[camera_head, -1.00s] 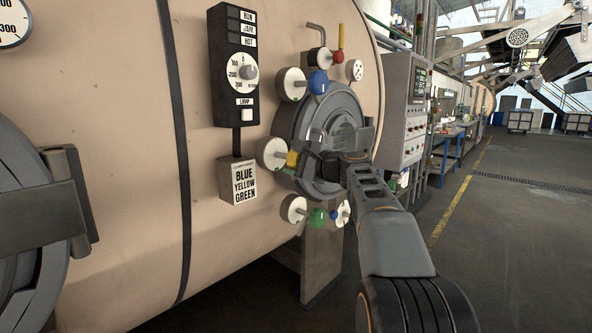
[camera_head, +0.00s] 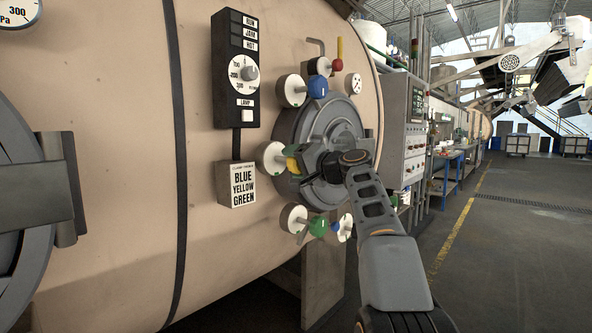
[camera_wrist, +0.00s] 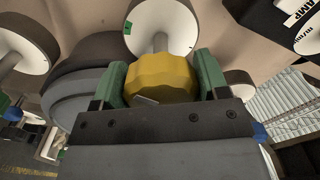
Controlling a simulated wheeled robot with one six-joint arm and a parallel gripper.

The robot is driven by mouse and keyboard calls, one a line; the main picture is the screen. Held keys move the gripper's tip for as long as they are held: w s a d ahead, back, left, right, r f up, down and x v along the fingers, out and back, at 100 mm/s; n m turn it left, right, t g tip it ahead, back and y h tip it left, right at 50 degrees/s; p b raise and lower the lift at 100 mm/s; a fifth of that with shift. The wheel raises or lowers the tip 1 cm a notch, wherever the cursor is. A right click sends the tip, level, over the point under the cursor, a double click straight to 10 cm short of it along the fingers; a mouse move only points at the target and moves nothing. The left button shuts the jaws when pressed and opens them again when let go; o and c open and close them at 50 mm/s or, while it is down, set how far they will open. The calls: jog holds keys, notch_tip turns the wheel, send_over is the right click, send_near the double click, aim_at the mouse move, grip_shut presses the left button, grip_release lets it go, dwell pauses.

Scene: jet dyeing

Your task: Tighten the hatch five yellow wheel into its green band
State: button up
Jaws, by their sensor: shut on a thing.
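The yellow wheel (camera_wrist: 160,82) sits between the two green-padded fingers of my gripper (camera_wrist: 161,88), which is shut on it. Its shaft runs to a white dial disc (camera_wrist: 162,25) with a small green band mark near the left of its rim in the wrist view. In the head view the yellow wheel (camera_head: 292,164) shows at the left of the round hatch (camera_head: 325,135), beside its white disc (camera_head: 270,157). My gripper (camera_head: 300,160) reaches it from the right and hides part of it. I cannot tell where the wheel's pointer stands.
A green wheel (camera_head: 318,227) and a small blue knob (camera_head: 335,226) are below. A sign reading BLUE YELLOW GREEN (camera_head: 242,185) hangs left, under a black control box (camera_head: 236,65).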

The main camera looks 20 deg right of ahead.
jog(key=shift+n+b, duration=0.55)
jog(key=shift+n, duration=1.05)
jog(key=o, duration=0.9)
jog(key=shift+d, duration=0.1)
jog(key=b+v, duration=0.1)
jog(key=v, duration=1.2)
jog(key=shift+s+d, duration=0.1)
jog(key=shift+s, duration=0.25)
